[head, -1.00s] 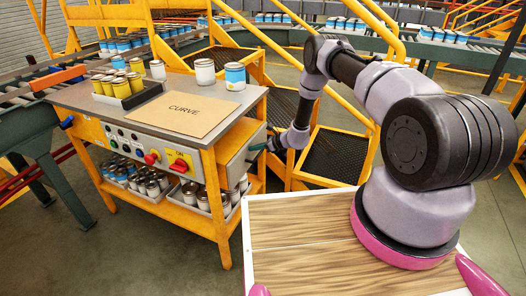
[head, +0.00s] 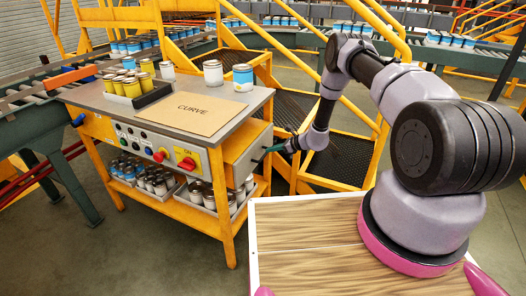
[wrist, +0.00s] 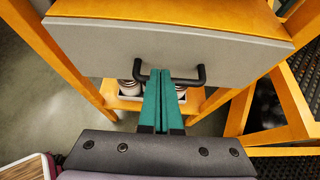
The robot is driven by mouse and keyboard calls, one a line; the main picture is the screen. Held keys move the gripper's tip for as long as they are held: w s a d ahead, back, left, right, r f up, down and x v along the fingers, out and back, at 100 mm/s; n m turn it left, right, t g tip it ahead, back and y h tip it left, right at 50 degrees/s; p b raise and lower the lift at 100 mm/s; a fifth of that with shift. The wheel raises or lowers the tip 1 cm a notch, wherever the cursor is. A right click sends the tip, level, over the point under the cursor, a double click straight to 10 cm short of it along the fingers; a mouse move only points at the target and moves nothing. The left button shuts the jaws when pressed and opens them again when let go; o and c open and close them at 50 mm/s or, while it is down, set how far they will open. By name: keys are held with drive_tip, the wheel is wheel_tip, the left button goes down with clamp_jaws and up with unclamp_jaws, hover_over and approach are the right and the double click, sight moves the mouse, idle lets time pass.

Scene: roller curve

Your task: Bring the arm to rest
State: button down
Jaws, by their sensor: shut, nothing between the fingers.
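My gripper (head: 270,149) is at the right end of the workbench, in front of a grey drawer front (head: 252,152). In the wrist view its two green fingers (wrist: 161,72) lie side by side, shut and empty. They point at the drawer (wrist: 120,50) and cover the middle of its black handle (wrist: 196,78). I cannot tell for certain whether the fingertips touch the handle; they do not grip it. My arm (head: 372,72) reaches out bent from its pink-ringed base at right to the drawer.
The workbench (head: 190,128) bears a CURVE board (head: 193,114), yellow cans (head: 131,86) in a tray, and white and blue cans. Cans also stand on its lower shelf. Orange steps and railings (head: 345,160) stand close to my forearm. Roller conveyors run behind.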

drive_tip(key=v, duration=0.7)
drive_tip(key=s+r+n+g, duration=0.1)
drive_tip(key=s+r+n, duration=0.25)
drive_tip(key=r, duration=0.95)
drive_tip(key=s+r+n+g+h, duration=0.15)
drive_tip(key=r+n, duration=0.25)
drive_tip(key=r, duration=0.8)
drive_tip(key=s+r+n+g, duration=0.1)
drive_tip(key=s+r+n, duration=0.2)
drive_tip(key=r, duration=1)
drive_tip(key=s+d+r+n+h, duration=0.25)
drive_tip(key=s+r+n, duration=0.25)
drive_tip(key=s+r, duration=0.8)
drive_tip(key=s+d+r+n+t+h, duration=0.2)
drive_tip(key=s+d+r, duration=0.1)
drive_tip(key=s, duration=0.5)
drive_tip(key=s+d+r+n+t+h, duration=0.2)
drive_tip(key=s, duration=0.7)
drive_tip(key=shift+d+r+t, duration=0.35)
